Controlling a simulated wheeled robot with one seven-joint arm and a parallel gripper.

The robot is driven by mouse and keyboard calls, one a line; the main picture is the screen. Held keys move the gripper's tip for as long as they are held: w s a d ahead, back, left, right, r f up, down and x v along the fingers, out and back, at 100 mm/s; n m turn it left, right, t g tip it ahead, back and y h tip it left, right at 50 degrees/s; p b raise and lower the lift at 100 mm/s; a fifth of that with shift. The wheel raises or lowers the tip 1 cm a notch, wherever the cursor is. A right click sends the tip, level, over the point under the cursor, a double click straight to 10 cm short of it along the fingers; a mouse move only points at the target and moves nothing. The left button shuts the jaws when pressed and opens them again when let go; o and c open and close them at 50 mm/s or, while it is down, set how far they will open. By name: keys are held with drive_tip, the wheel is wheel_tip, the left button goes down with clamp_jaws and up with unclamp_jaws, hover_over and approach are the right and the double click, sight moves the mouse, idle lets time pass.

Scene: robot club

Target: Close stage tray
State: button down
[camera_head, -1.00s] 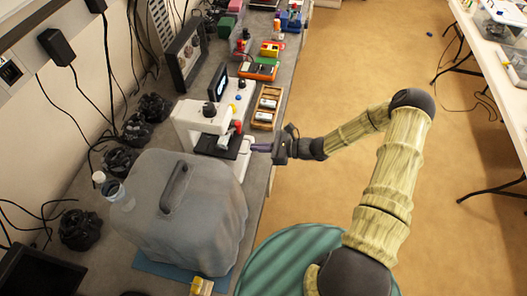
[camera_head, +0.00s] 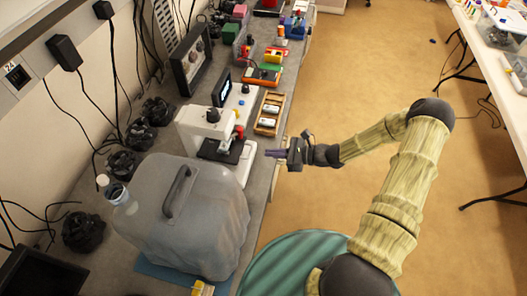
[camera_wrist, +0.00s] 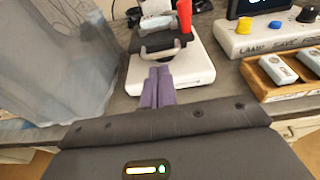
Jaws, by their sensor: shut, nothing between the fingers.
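The stage tray (camera_head: 222,150) is a dark flat plate on the white base of a microscope-like device (camera_head: 203,122). In the wrist view the tray (camera_wrist: 146,43) shows a pale curved handle (camera_wrist: 163,52) on its near edge, above the white base (camera_wrist: 190,70). A red part stands at the tray's right. My gripper (camera_head: 270,153) is to the right of the device, apart from it in the head view. Its purple fingers (camera_wrist: 158,74) are together with nothing between them, pointing toward the handle. I cannot tell exactly how far the tray is pulled out.
A large translucent grey cover (camera_head: 182,215) with a handle stands beside the device, at the left in the wrist view. A wooden tray (camera_head: 269,113) with pale cylinders and a white button panel (camera_wrist: 265,38) are on the other side. Open floor lies right of the bench.

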drive_tip(key=b+v, duration=0.3)
drive_tip(key=v, duration=0.6)
drive_tip(key=shift+w+d, duration=0.1)
drive_tip(key=shift+w, duration=0.15)
drive_tip(key=shift+s+d, duration=0.1)
